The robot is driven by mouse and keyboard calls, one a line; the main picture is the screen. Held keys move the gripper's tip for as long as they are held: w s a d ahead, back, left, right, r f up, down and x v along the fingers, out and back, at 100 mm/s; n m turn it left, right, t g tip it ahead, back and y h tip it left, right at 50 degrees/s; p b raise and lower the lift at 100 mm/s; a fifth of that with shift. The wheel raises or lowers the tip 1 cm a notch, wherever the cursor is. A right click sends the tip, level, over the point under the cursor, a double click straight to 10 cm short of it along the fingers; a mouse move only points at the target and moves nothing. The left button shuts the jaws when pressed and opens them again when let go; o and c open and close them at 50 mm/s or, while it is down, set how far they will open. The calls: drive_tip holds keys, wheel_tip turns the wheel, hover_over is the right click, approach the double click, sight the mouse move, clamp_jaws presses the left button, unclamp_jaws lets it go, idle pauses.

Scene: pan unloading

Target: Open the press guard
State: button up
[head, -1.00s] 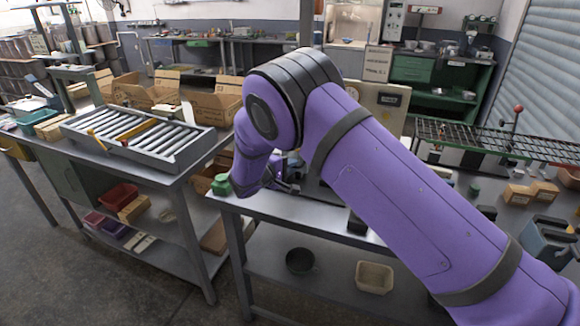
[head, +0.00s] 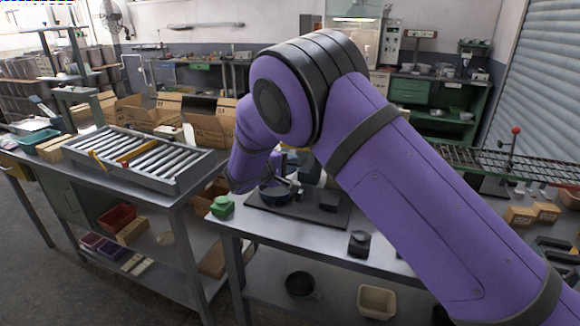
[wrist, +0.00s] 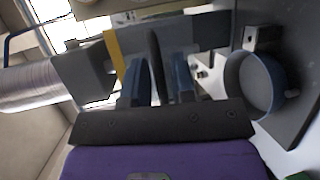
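In the wrist view my gripper (wrist: 158,62) has its two blue-grey fingers apart. A dark upright bar (wrist: 156,52) stands between them with gaps at both sides. A grey slab with a yellow stripe (wrist: 115,50) runs across just beyond the fingertips; I cannot tell for certain that it is the press guard. A round bluish pan-like part (wrist: 255,85) lies to the right. In the head view my arm hides the fingers and most of the press. A dark base plate (head: 333,217) on the bench shows beneath the arm, with a dark round pan (head: 272,191) on it.
A green block (head: 222,206) sits at the bench's left corner. A small black box (head: 358,243) is near the front edge. A wire conveyor (head: 520,163) is at right.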

drive_tip(key=shift+o, duration=0.6)
drive_tip(key=v, duration=1)
drive_tip(key=shift+s+a, duration=0.25)
drive_tip(key=shift+s, duration=0.05)
drive_tip(key=shift+r, duration=0.1)
